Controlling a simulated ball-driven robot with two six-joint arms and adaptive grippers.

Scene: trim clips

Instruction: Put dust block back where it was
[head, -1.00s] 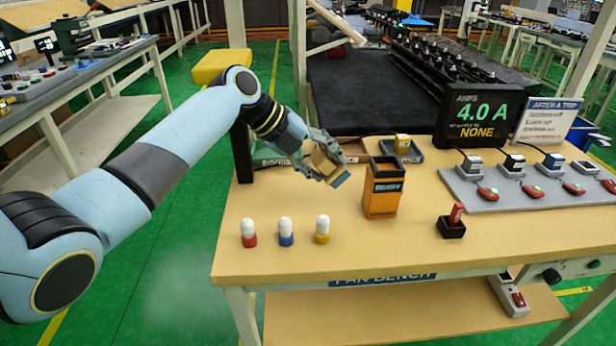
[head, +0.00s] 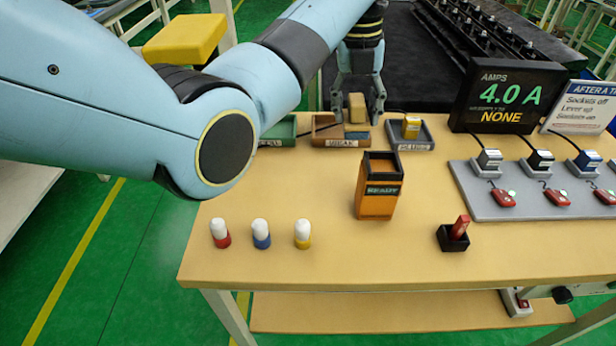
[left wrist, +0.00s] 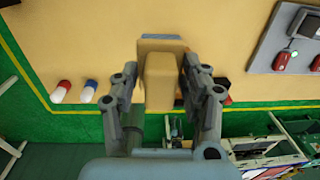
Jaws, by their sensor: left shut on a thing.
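A tan block (head: 357,108), which I take to be the dust block, is held between the fingers of my left gripper (head: 358,112) at the back of the bench. It is upright over the right part of the brown tray (head: 325,131); a blue-grey part (head: 357,131) shows just below it. I cannot tell whether the block touches the tray. In the left wrist view the block (left wrist: 160,78) sits between the two fingers of my left gripper (left wrist: 162,85). My right gripper is not in view.
A green tray (head: 283,131) is left of the brown tray, and a grey tray (head: 425,141) with a yellow plug (head: 411,127) is right. An orange box (head: 377,203) stands in front. Three capped pegs (head: 261,233) and a black holder (head: 453,238) are nearer the front edge.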

